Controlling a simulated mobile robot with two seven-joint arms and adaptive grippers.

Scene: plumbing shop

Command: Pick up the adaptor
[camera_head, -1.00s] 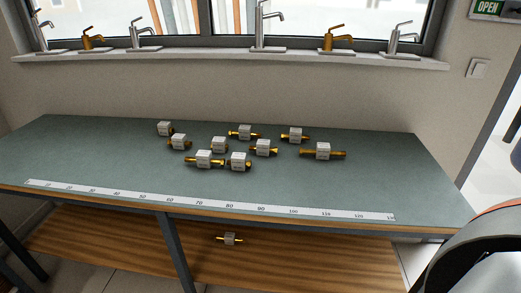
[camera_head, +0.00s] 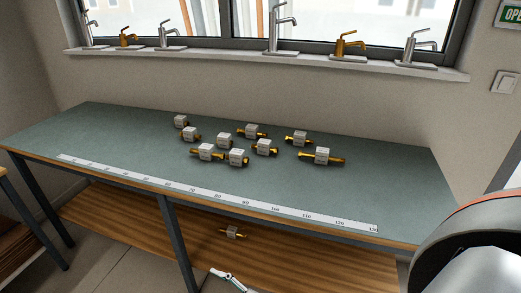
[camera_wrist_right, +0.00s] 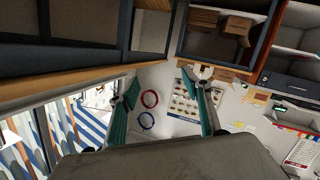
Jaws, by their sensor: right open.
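Several brass adaptors with pale, block-shaped labels lie grouped on the grey-green worktop (camera_head: 90,135) in the head view. One long adaptor (camera_head: 323,157) lies at the group's right end, and another (camera_head: 207,152) lies near its front. One more adaptor (camera_head: 233,232) lies on the wooden lower shelf (camera_head: 130,220). The label text is too small to read. My right gripper (camera_wrist_right: 160,82) shows in the right wrist view with its teal fingers spread and nothing between them. It is away from the adaptors, facing shelving and a wall.
A measuring strip (camera_head: 215,195) runs along the worktop's front. Taps stand on the sill (camera_head: 225,55) behind. The worktop's left part is clear. My own arm fills the lower right corner.

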